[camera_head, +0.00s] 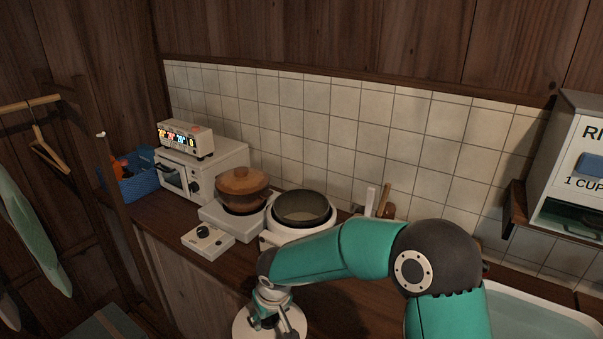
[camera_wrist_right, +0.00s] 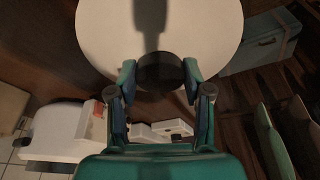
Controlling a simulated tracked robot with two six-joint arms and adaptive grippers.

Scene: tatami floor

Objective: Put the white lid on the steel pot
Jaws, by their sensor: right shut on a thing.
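The white lid (camera_wrist_right: 105,30) is a round disc with a dark knob (camera_wrist_right: 160,72). My right gripper (camera_wrist_right: 160,84) is shut on the knob. In the head view the lid (camera_head: 243,326) shows low at the front, below the right gripper (camera_head: 275,312), partly cut off by the picture's bottom edge. An open round pot (camera_head: 302,207) with a dark inside and pale rim sits on the counter; I take it for the steel pot. The lid is apart from it, nearer to me. My right forearm hides part of the pot's front. My left gripper is not in view.
Left of the open pot, a brown lidded pot (camera_head: 243,188) stands on a white hob (camera_head: 232,222). A small dial box (camera_head: 208,241), a white oven (camera_head: 205,170) and a blue basket (camera_head: 137,184) are further left. A rice dispenser (camera_head: 570,165) stands right.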

